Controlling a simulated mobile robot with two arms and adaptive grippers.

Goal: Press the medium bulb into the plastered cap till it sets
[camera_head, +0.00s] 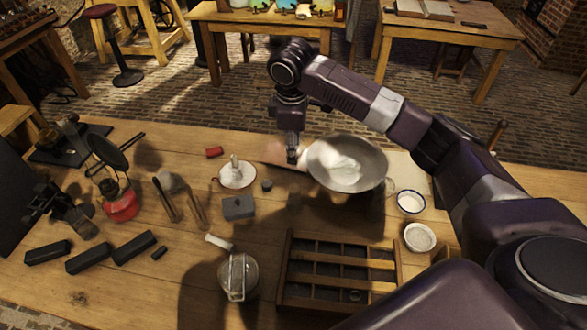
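My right gripper (292,157) points down over the middle of the table, just left of a wide metal bowl (376,170) with white matter in it. A pale, blurred shape (272,152) shows beside its fingertips; I cannot tell what it is or whether the fingers grip it. A clear rounded glass piece (170,182), perhaps a bulb, is at left centre near upright rods. A small dark cap-like piece (267,186) sits right of a white dish (238,181). I cannot tell which piece is the medium bulb or the plastered cap. My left gripper is not in view.
A grey block (238,207) and a glass jar (238,278) stand at front centre. A compartmented wooden tray (288,262) is right of the jar. Small white bowls (411,202) stand at right. A red-based lamp (121,206) and black blocks (88,258) are at left.

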